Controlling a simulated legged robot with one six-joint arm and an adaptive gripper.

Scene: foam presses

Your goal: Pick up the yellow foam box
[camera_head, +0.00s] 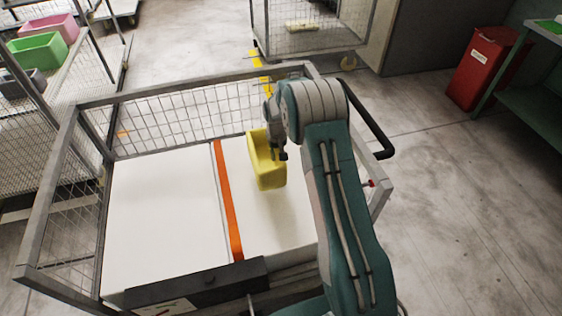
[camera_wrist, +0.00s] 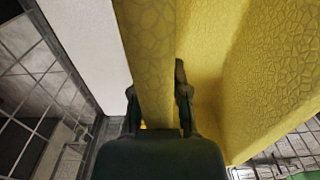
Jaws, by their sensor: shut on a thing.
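The yellow foam box (camera_head: 265,165) is an open box, seen in the head view over the right part of the white cart surface. A soft shadow lies on the surface near it; I cannot tell whether the box touches the surface. My gripper (camera_head: 279,154) is at the box's right upper side in the head view. In the wrist view my gripper (camera_wrist: 159,108) has one finger on each side of a wall of the yellow foam box (camera_wrist: 152,55), shut on that wall. The box's inside shows to the right there. Its far parts are cut off by the frame.
The cart has a white surface (camera_head: 160,215), an orange strip (camera_head: 228,205) and mesh sides (camera_head: 185,120). Another cart with pink (camera_head: 47,26) and green (camera_head: 40,50) boxes stands at left. A red bin (camera_head: 482,70) and green table stand at right.

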